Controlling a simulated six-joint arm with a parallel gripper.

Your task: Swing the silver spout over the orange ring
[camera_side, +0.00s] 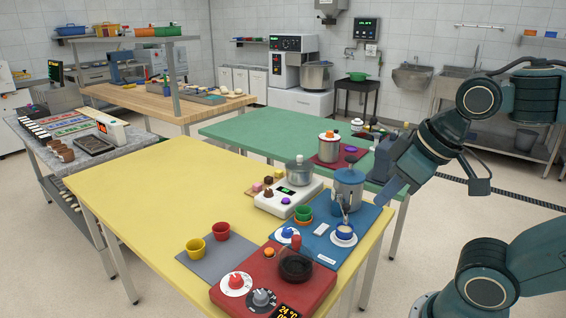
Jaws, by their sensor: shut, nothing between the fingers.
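A blue-grey urn (348,186) stands on the blue mat (325,257) on the yellow table. Its silver spout (345,211) is small and points down toward the front, above or close to a blue cup (344,231) on a white saucer. An orange ring (303,222) shows at the base of a green cup (303,212), left of the spout; the cup hides part of it. My gripper (384,196) is shut and empty, just right of the urn and apart from the spout. Its fingertips are small and partly hard to make out.
A red panel (262,284) with knobs and a dark round bowl lies in front. Yellow (195,248) and red (221,231) cups stand on a grey mat. The table's left side is clear.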

